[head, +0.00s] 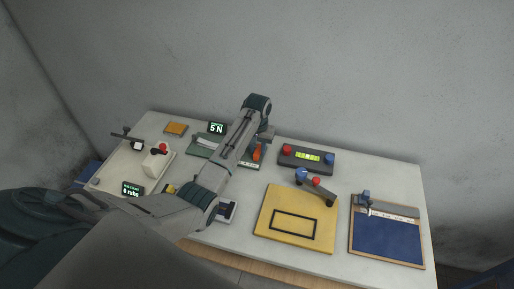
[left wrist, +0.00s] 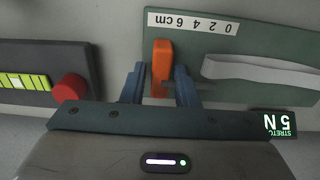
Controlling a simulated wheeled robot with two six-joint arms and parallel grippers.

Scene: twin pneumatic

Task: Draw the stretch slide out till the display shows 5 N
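The stretch display (head: 216,127) reads 5 N in the head view. It also shows upside down at the right of the left wrist view (left wrist: 283,123). The orange slide handle (head: 257,152) stands on the green stretch board (left wrist: 205,95), beside its 0 2 4 6 cm scale (left wrist: 192,22). A pale band (left wrist: 262,72) lies along the board. My left gripper (left wrist: 160,88) is over the board with its blue fingers on either side of the orange handle (left wrist: 162,65). A gap shows between the handle and at least one finger. My right gripper is not in view.
A dark box (head: 306,158) with red and blue buttons and a lit bar stands right of the board. A yellow board (head: 267,226) and a blue panel (head: 385,242) lie further right. A pale rig (head: 117,166) with a "0 rubs" display is at left.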

